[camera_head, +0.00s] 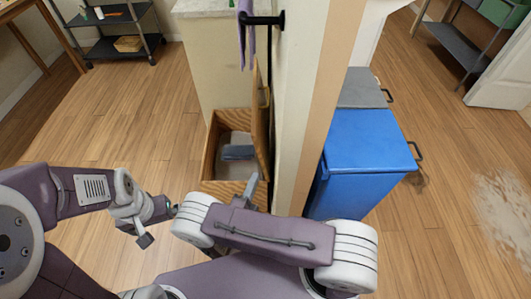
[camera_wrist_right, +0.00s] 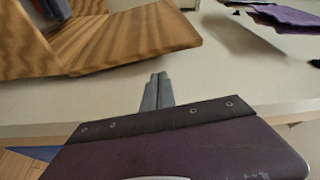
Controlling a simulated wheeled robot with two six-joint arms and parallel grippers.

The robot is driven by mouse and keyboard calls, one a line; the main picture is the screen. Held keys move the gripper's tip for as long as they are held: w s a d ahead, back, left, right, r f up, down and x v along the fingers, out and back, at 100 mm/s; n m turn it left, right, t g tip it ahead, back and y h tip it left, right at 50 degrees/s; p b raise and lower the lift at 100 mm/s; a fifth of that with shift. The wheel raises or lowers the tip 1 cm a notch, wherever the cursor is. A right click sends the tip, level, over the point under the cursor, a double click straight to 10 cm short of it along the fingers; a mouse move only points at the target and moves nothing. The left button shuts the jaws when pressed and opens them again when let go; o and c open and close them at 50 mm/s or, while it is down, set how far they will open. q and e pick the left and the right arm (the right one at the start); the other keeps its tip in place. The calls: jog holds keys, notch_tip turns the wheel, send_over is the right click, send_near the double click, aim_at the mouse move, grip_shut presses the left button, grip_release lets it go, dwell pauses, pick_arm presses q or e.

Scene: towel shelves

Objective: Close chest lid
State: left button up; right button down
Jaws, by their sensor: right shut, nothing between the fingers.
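The wooden chest (camera_head: 213,136) stands on the floor against the wall, open at the top. Its lid (camera_head: 258,118) is raised nearly upright along the chest's right side, seen almost edge-on, with a small yellowish handle on it. A dark grey item (camera_head: 238,152) lies inside the chest. My right gripper (camera_head: 251,186) is shut and empty, close to the chest's near right corner, near the lid's lower end. In the right wrist view its shut fingers (camera_wrist_right: 157,88) point toward striped wood (camera_wrist_right: 130,38), apart from it. My left gripper (camera_head: 158,222) is at lower left, away from the chest; its jaws are unclear.
A pale wall with a tan edge (camera_head: 322,110) stands right of the lid. A purple towel (camera_head: 246,35) hangs from a black bar above it. A blue bin (camera_head: 365,150) is beyond the wall. A dark cart (camera_head: 110,40) stands at upper left. The floor left of the chest is clear.

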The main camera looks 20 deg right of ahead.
aim_at(263, 158)
jog(key=b+x, duration=0.1)
jog(key=x, duration=0.8)
jog(key=shift+w+d+r+b, duration=0.1)
jog(key=shift+w+d+b, duration=0.15)
jog(key=shift+w+b, duration=0.1)
pick_arm(q)
jog(key=shift+f, duration=0.85)
